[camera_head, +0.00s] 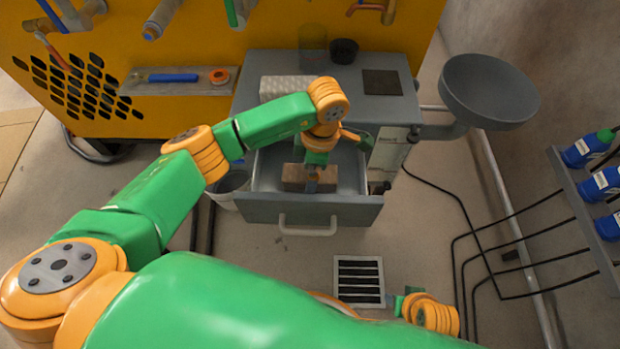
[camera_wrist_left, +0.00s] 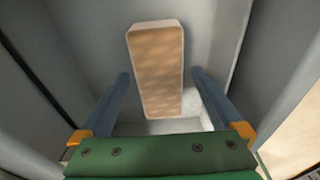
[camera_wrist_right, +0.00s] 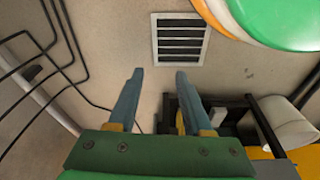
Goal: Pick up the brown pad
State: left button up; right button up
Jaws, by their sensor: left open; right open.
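The brown pad (camera_head: 297,178) lies in the open grey drawer (camera_head: 310,213) of the cabinet. In the left wrist view the brown pad (camera_wrist_left: 157,70) is a long block. My left gripper (camera_head: 312,180) is over the drawer at the pad. In the left wrist view my left gripper (camera_wrist_left: 160,85) is open, with one finger on each side of the pad's near part and gaps showing between. Whether the fingers reach down to its height I cannot tell. My right gripper (camera_wrist_right: 157,75) is open and empty above the floor, away from the drawer.
The cabinet top holds a white ribbed block (camera_head: 287,87), a dark cup (camera_head: 344,51) and a dark square (camera_head: 382,83). A round grey dish (camera_head: 489,92) juts out at right. A floor grate (camera_head: 359,281) lies in front; black cables cross the floor at right.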

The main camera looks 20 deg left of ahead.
pick_arm(q)
jog(key=shift+f, duration=0.2)
jog(key=c, duration=1.5)
jog(key=shift+r, duration=0.1)
